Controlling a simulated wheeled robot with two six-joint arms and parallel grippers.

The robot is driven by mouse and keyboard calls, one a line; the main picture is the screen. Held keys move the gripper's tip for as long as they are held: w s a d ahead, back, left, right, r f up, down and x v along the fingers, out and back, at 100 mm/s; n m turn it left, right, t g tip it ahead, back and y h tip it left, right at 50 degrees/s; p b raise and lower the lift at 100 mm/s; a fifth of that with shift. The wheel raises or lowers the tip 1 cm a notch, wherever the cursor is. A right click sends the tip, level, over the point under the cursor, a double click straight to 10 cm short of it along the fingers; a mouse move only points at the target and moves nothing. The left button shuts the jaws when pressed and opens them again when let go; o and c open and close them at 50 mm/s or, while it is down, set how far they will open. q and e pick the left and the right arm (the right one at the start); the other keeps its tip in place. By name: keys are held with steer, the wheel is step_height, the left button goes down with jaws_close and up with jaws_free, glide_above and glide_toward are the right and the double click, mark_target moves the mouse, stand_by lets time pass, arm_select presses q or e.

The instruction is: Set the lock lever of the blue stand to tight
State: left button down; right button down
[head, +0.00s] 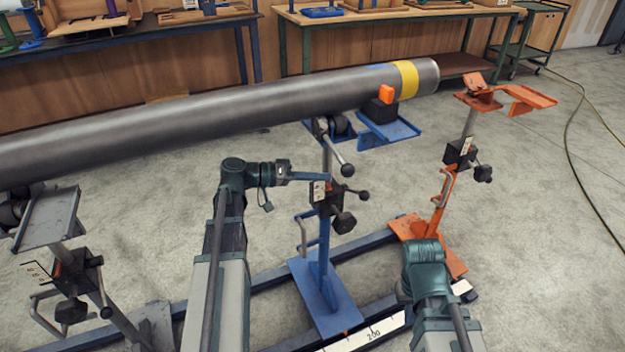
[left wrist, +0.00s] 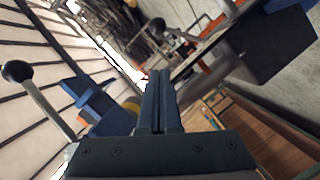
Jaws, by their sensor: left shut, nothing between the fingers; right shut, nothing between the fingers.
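The blue stand (head: 323,293) stands in the middle of the head view, its post rising under the grey pipe (head: 200,115). A black block with a knob (head: 345,222) sits on its post. A short ball-ended lever (head: 363,195) sticks out to the right there. A longer grey ball-ended lever (head: 337,155) slants above. I cannot tell which is the lock lever or its setting. My left gripper (head: 318,178) is shut and empty beside the upper post; its closed fingers fill the middle of the left wrist view (left wrist: 158,100). My right gripper is not visible.
An orange stand (head: 437,215) is at the right and a grey stand (head: 72,255) at the left. A ball-ended lever (left wrist: 45,105) is left of the fingers in the left wrist view. Workbenches line the back. Open floor lies at the right.

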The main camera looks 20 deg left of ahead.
mark_target(351, 213)
arm_select(q)
steer(key=w+d+f+b, duration=0.2)
steer(key=d+f+b, duration=0.1)
steer(key=d, duration=0.4)
steer(key=shift+d, duration=0.25)
steer(key=f, duration=0.1)
steer(key=s+d+f+m+b, duration=0.1)
steer(key=s+f+m+y+b, duration=0.1)
steer(key=shift+d+f+t, duration=0.3)
steer(key=shift+d+f, duration=0.05)
steer(key=shift+f, duration=0.05)
steer(key=shift+f+b, duration=0.3)
steer(key=shift+b, duration=0.15)
